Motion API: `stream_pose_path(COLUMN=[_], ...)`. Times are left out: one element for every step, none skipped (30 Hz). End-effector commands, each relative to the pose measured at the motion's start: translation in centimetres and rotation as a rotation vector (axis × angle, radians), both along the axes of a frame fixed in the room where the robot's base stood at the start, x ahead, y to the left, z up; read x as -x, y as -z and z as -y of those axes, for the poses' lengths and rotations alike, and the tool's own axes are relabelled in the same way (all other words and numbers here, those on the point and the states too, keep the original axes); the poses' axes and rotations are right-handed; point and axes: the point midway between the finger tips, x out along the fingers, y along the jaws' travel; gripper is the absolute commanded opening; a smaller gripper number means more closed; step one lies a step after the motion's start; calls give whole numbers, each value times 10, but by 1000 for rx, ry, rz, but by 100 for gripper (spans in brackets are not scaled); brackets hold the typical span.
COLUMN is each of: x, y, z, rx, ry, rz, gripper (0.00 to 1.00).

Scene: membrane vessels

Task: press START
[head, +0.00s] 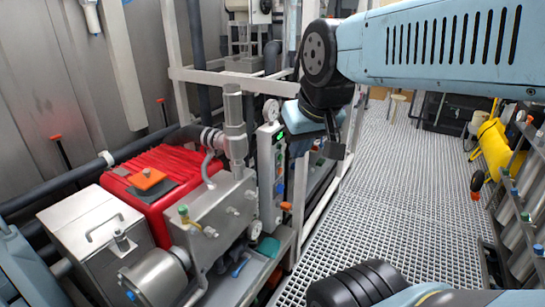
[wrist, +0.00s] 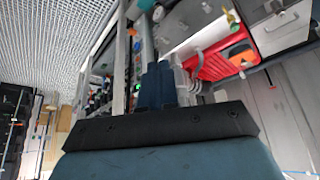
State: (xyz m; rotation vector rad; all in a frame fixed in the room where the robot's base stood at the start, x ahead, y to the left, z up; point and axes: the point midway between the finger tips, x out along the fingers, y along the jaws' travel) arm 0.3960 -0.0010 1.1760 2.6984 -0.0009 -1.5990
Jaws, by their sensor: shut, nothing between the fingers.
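A narrow upright control panel (head: 270,180) stands left of centre in the head view, beside the red pump unit. It has a small lit green display and a column of small coloured buttons; their lettering is too small to read, so I cannot tell which is START. My gripper (head: 299,147) is just right of the panel's upper part and overlaps its edge in the picture; I cannot tell whether it touches. In the wrist view my gripper (wrist: 158,68) has its two dark blue fingers together and empty.
The red pump unit (head: 165,175) and a steel box (head: 95,235) stand at the left. A round gauge (head: 271,110) tops the panel. White frame posts (head: 345,130) rise close by my gripper. The grated floor (head: 400,200) is clear; yellow equipment (head: 493,145) stands right.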

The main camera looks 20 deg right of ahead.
Motion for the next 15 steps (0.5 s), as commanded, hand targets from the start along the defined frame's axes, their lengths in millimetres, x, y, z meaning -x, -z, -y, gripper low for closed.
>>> stream_pose_path(x=[-8,-14,-23,-32,-42,-56,-67,-78,-94,-105,-116,-130,-141,-152,-166], y=[0,0,0,1,1,1,2,3,4,5,6,8,9,11,14], z=[2,3,-3,-3,-1,3,6,10,15,19,23,28,32,36,42], rx=[5,9,16,23,31,41,51,62,76,87,98,113,125,137,152], ry=[-1,-2,-4,-7,-9,-12,-15,-20,-25,-29,-33,-39,-45,-49,-54], rz=[7,13,26,37,49,67,82,97,120,136,151,172,188,203,223], gripper=[0,0,0,0,0,0,0,0,0,0,0,0,0,0,0])
